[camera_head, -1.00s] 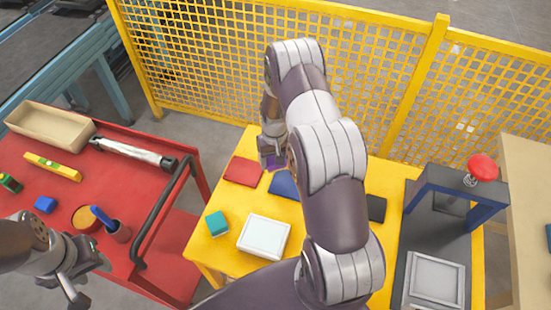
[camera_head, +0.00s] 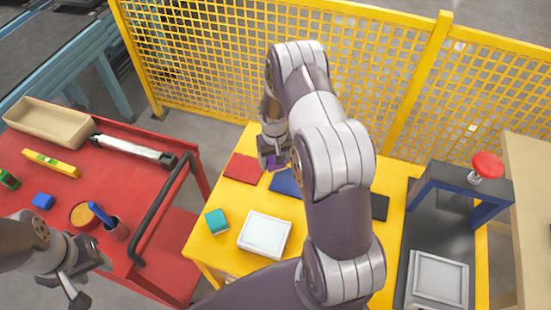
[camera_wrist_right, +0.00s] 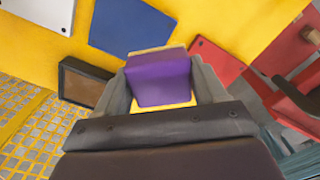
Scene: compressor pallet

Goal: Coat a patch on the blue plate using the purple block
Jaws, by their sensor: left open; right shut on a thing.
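The purple block (camera_wrist_right: 160,80) is held between the fingers of my right gripper (camera_wrist_right: 163,92), which is shut on it. In the head view, the block (camera_head: 279,162) shows only in part below the right wrist, near the gap between the red plate and the blue plate. The blue plate (camera_head: 284,184) lies on the yellow table, partly hidden by my right arm. It also shows in the right wrist view (camera_wrist_right: 130,24), beyond the block. I cannot tell whether the block touches anything below. My left gripper (camera_head: 88,281) is open and empty at the lower left.
The yellow table (camera_head: 207,255) also carries a red plate (camera_head: 243,168), a black plate (camera_head: 379,207), a teal cube (camera_head: 216,222) and a white-topped tray (camera_head: 264,235). A press with a red knob (camera_head: 487,165) stands right. A red cart (camera_head: 75,160) with tools is left; yellow fencing (camera_head: 215,60) stands behind.

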